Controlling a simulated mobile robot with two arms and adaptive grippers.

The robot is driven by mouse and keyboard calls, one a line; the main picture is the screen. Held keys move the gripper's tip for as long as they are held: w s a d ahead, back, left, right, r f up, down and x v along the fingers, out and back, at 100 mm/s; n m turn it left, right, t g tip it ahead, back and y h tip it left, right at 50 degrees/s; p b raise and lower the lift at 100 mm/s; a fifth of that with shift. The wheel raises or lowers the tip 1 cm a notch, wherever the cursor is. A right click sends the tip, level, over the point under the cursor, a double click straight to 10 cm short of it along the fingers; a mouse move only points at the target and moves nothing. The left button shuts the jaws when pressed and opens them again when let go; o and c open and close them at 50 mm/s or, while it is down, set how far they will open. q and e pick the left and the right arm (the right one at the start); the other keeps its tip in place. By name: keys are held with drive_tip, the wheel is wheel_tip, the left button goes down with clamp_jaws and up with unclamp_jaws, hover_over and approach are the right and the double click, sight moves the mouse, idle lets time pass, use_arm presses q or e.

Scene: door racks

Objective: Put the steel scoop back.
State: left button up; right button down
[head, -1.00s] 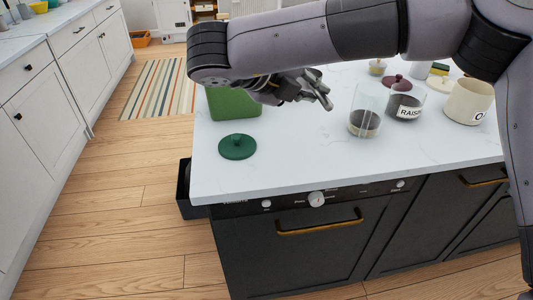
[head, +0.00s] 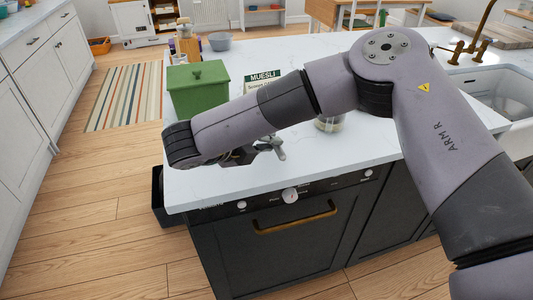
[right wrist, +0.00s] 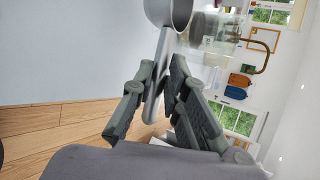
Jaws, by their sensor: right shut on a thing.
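My right gripper (head: 266,150) is low over the near part of the white counter, at the end of my arm coming from the right. In the right wrist view its fingers (right wrist: 160,95) are closed around the thin handle of the steel scoop (right wrist: 168,14). The scoop's round bowl shows at the top edge of that view, beyond the fingertips. My left gripper is not in view.
A green lidded box (head: 198,92) and a muesli packet (head: 262,80) stand behind my arm on the counter (head: 300,172). A dark open drawer or bin (head: 160,195) juts out at the counter's left side. The sink (head: 490,90) is at right.

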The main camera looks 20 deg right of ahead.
wheel_tip(320, 180, down, 4)
drive_tip(key=shift+p, duration=0.3)
drive_tip(key=shift+f, duration=0.1)
drive_tip(key=shift+f, duration=0.1)
drive_tip(key=c, duration=1.6)
unclamp_jaws()
